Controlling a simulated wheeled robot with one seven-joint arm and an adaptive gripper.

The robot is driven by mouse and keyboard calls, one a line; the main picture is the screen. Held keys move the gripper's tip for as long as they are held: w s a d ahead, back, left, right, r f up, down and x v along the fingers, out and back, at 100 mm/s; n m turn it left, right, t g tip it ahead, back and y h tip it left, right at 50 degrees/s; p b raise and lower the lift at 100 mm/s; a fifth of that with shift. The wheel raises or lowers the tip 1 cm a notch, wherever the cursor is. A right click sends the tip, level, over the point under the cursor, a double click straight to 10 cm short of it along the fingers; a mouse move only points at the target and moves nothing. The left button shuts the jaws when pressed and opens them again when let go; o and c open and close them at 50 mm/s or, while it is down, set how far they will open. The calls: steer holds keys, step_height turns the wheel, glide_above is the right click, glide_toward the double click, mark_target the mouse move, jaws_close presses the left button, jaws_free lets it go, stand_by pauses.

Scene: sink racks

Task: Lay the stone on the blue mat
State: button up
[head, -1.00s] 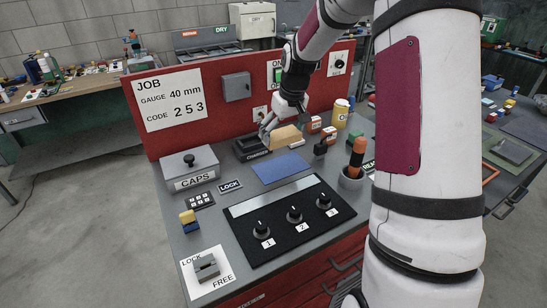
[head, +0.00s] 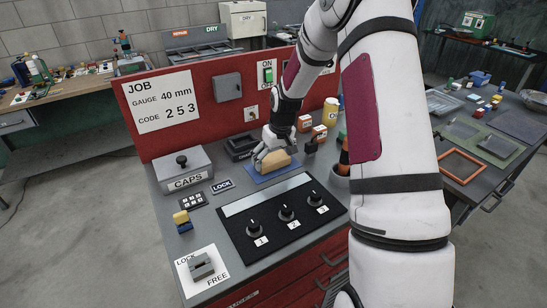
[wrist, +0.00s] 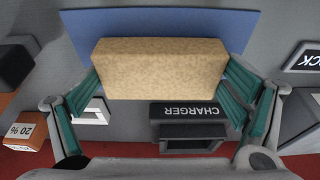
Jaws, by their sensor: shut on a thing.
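The stone (head: 279,161) is a tan rectangular block. My gripper (head: 273,157) is shut on it, one finger against each end, as the wrist view shows with the stone (wrist: 160,68) between the teal finger pads. The blue mat (head: 264,178) lies flat on the grey bench. The stone is over the mat, and the mat (wrist: 100,22) shows behind it in the wrist view. I cannot tell whether the stone touches the mat or is just above it.
The charger (head: 240,148) sits behind and left of the mat. The black panel with three knobs (head: 283,240) is in front. The CAPS box (head: 183,172) stands to the left. Small orange-and-white boxes (head: 319,133) and a dark cup (head: 340,185) stand to the right.

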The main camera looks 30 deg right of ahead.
steer(key=shift+f, duration=0.15)
steer(key=o, duration=1.2)
steer(key=shift+o, duration=0.2)
steer(key=v, duration=1.2)
steer(key=s+a+r+h, duration=0.1)
steer(key=s+a+r, duration=0.9)
steer(key=r, duration=0.2)
steer(key=s+a+r, duration=0.1)
steer(key=s+a, duration=0.1)
steer(key=s, duration=0.4)
steer(key=s+a+r+t, duration=0.1)
steer(key=s+a, duration=0.2)
steer(key=s, duration=0.3)
steer(key=s+a+r+t+y, duration=0.1)
steer(key=s+a, duration=0.1)
steer(key=s, duration=0.4)
steer(key=shift+a+r+b, duration=0.2)
steer(key=shift+a+b, duration=0.1)
steer(key=shift+b, duration=0.1)
